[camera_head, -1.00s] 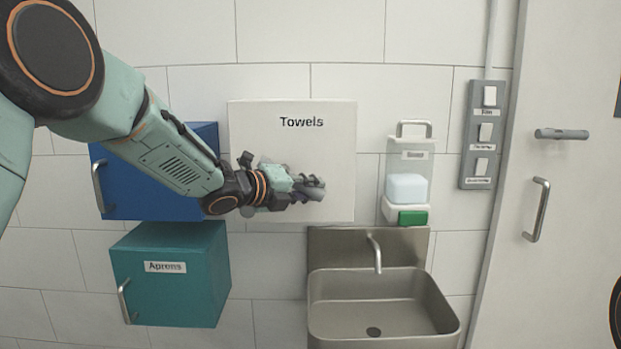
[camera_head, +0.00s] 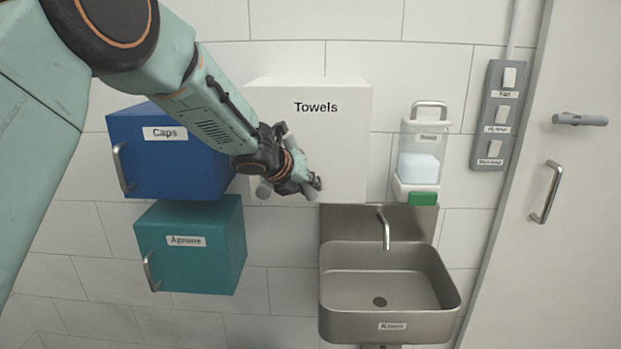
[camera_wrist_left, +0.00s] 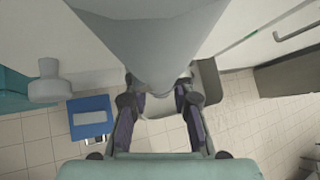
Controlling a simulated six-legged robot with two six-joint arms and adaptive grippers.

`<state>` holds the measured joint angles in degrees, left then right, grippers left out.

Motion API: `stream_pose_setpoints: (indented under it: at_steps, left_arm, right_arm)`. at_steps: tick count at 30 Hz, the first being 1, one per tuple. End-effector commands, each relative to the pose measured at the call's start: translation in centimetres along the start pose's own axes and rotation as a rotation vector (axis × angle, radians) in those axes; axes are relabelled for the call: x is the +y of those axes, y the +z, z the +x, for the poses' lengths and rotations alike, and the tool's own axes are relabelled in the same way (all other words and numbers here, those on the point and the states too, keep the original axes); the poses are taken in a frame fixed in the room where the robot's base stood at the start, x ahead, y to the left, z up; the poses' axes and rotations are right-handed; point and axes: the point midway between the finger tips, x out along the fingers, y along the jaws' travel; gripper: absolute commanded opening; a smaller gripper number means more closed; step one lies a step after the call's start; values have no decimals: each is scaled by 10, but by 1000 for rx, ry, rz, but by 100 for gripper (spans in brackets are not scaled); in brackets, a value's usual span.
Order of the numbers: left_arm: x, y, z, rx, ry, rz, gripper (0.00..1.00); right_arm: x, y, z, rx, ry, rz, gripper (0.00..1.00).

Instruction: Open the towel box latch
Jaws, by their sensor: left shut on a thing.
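The white towel box (camera_head: 340,155), marked "Towels", hangs on the wall in the head view. My left gripper (camera_head: 312,185) is at its lower front, its arm covering part of the box's left side. Grey rounded latch parts (camera_head: 265,189) show beside the gripper. In the left wrist view a large pale grey tapered piece (camera_wrist_left: 150,40), apparently the latch, comes down between the fingers of my left gripper (camera_wrist_left: 160,97), which is shut on it. The exact contact is hidden. A second grey knob (camera_wrist_left: 50,88) shows at left there. My right gripper is not in view.
A blue "Caps" box (camera_head: 160,165) and a teal "Aprons" box (camera_head: 190,265) hang at left. A metal sink (camera_head: 385,275) is below right, with a soap dispenser (camera_head: 418,165) above it. A switch panel (camera_head: 495,120) and a door (camera_head: 570,220) are at right.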

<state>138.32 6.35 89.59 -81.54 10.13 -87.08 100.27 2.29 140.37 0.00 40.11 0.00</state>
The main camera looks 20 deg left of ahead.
Motion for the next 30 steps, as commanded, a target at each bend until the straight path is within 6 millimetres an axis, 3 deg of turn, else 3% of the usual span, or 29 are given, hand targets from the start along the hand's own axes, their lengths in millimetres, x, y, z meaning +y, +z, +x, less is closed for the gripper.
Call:
stream_pose_setpoints:
  at_steps: [16,17,18,25,30]
  left_arm:
    - [2,1,0,1,17,16,0]
    - [2,1,0,1,17,16,26]
    - [2,2,0,1,17,16,29]
    - [1,1,0,2,16,16,48]
    - [1,0,0,3,16,16,48]
  right_arm:
    - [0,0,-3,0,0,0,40]
    - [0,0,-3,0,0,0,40]
    - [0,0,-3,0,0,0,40]
    - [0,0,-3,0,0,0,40]
    - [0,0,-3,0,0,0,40]
